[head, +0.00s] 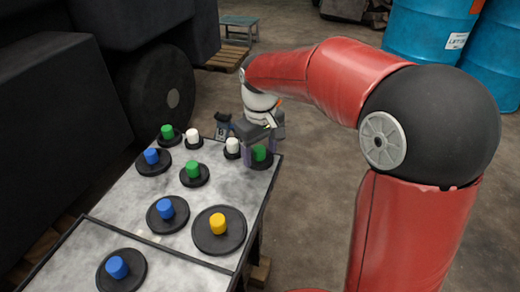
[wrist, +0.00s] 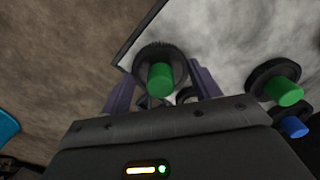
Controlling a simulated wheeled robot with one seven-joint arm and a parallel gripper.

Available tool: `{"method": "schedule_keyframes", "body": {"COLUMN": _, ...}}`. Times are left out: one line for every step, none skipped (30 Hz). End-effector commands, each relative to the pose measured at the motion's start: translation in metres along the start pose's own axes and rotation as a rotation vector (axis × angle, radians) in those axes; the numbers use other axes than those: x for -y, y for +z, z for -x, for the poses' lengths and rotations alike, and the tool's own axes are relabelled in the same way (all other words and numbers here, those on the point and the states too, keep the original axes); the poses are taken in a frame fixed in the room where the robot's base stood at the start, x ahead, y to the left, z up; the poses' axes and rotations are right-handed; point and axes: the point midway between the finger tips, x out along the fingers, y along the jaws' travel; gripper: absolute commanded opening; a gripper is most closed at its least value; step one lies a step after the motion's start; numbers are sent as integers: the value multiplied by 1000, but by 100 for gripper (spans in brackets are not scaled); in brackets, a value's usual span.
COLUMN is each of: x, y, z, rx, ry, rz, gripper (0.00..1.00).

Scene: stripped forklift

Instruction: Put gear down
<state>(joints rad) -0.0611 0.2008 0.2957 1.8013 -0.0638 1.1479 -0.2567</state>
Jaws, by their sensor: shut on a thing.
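My gripper (head: 254,148) is at the far right corner of the grey table (head: 222,180). It is shut on a black gear with a green knob (head: 260,153). In the wrist view this gear (wrist: 160,77) sits between my two purple fingers. In the head view a finger partly hides it. The gear is over the table's corner, and I cannot tell whether it touches the surface.
Beside it stand two small gears with white knobs (head: 232,146) (head: 193,136). Other green-knobbed gears (head: 194,170) (head: 167,132), blue-knobbed gears (head: 165,208) and a large yellow-knobbed gear (head: 218,225) lie on the table. Blue barrels (head: 428,30) stand behind.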

Motion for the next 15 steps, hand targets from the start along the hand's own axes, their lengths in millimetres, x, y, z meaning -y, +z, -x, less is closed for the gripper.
{"method": "schedule_keyframes", "body": {"x": 0, "y": 0, "z": -1, "rx": 1, "ry": 0, "rz": 0, "gripper": 66}}
{"method": "schedule_keyframes", "body": {"x": 0, "y": 0, "z": -1, "rx": 1, "ry": 0, "rz": 0, "gripper": 70}}
{"method": "schedule_keyframes", "body": {"x": 0, "y": 0, "z": -1, "rx": 1, "ry": 0, "rz": 0, "gripper": 75}}
{"method": "schedule_keyframes", "body": {"x": 0, "y": 0, "z": -1, "rx": 1, "ry": 0, "rz": 0, "gripper": 79}}
{"method": "schedule_keyframes", "body": {"x": 0, "y": 0, "z": 0, "rx": 1, "ry": 0, "rz": 0, "gripper": 83}}
{"method": "schedule_keyframes", "body": {"x": 0, "y": 0, "z": 0, "rx": 1, "ry": 0, "rz": 0, "gripper": 84}}
{"method": "schedule_keyframes", "body": {"x": 0, "y": 0, "z": 0, "rx": 1, "ry": 0, "rz": 0, "gripper": 84}}
{"method": "schedule_keyframes", "body": {"x": 0, "y": 0, "z": 0, "rx": 1, "ry": 0, "rz": 0, "gripper": 84}}
{"method": "schedule_keyframes", "body": {"x": 0, "y": 0, "z": 0, "rx": 0, "ry": 0, "rz": 0, "gripper": 84}}
{"method": "schedule_keyframes", "body": {"x": 0, "y": 0, "z": 0, "rx": 1, "ry": 0, "rz": 0, "gripper": 84}}
{"method": "schedule_keyframes", "body": {"x": 0, "y": 0, "z": 0, "rx": 0, "ry": 0, "rz": 0, "gripper": 84}}
{"method": "schedule_keyframes", "body": {"x": 0, "y": 0, "z": 0, "rx": 0, "ry": 0, "rz": 0, "gripper": 84}}
{"method": "schedule_keyframes", "body": {"x": 0, "y": 0, "z": 0, "rx": 0, "ry": 0, "rz": 0, "gripper": 84}}
{"method": "schedule_keyframes", "body": {"x": 0, "y": 0, "z": 1, "rx": 0, "ry": 0, "rz": 0, "gripper": 84}}
{"method": "schedule_keyframes", "body": {"x": 0, "y": 0, "z": 4, "rx": 0, "ry": 0, "rz": 0, "gripper": 84}}
